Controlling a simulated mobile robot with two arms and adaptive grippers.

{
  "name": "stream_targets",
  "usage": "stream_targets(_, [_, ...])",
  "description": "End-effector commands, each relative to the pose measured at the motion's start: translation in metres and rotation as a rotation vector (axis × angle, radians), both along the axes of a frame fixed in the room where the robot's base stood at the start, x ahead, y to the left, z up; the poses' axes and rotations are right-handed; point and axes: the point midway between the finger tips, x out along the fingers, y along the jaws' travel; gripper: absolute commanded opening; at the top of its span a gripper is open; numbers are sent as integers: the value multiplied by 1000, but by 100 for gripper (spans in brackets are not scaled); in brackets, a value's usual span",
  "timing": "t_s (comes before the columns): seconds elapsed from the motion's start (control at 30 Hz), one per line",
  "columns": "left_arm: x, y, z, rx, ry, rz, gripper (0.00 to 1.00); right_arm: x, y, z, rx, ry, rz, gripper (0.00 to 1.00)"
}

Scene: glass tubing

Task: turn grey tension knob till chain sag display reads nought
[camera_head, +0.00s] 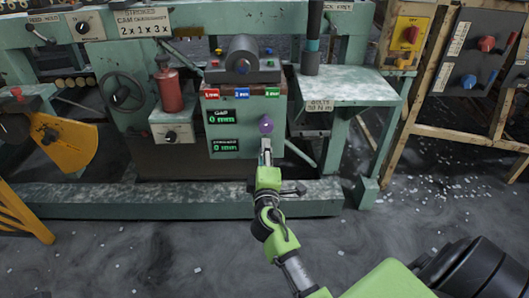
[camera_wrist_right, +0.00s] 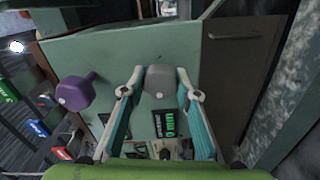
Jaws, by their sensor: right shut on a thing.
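The grey tension knob (camera_wrist_right: 160,80) sits on the green machine panel, between the two fingers of my right gripper (camera_wrist_right: 162,88) in the wrist view. The right gripper is shut on it. In the head view my right gripper (camera_head: 265,146) reaches the panel just below the purple knob and hides the grey knob. The lower display (camera_head: 225,145) on the panel reads 0 mm; its small label is hard to read. A display (camera_wrist_right: 170,122) in the wrist view also shows 0 mm. My left gripper is not in view.
A purple knob (camera_head: 266,124) stands close above the gripper; it also shows at the left in the wrist view (camera_wrist_right: 76,92). An upper display (camera_head: 222,116) reads 0 mm. A red cylinder (camera_head: 169,90) and a handwheel (camera_head: 121,94) are left of the panel.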

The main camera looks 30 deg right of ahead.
Motion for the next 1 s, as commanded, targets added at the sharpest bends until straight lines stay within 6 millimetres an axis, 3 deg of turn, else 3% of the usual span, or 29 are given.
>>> stream_targets(0.17, [0, 0, 0, 0, 0, 0, 26, 1, 0, 2, -1, -3, 1, 8])
stream_targets(0.2, [0, 0, 0, 0, 0, 0, 26, 1, 0, 2, 0, -4, 1, 34])
stream_targets(0.27, [0, 0, 0, 0, -1, 0, 26, 1, 0, 1, 0, -4, 1, 46])
stream_targets(0.67, [-1, 1, 2, -3, -7, 3, 26, -4, 3, 0, 2, -1, 1, 46])
stream_targets(1.0, [0, 1, 1, -1, -4, 1, 26, -59, 37, -1, 4, 1, 1, 46])
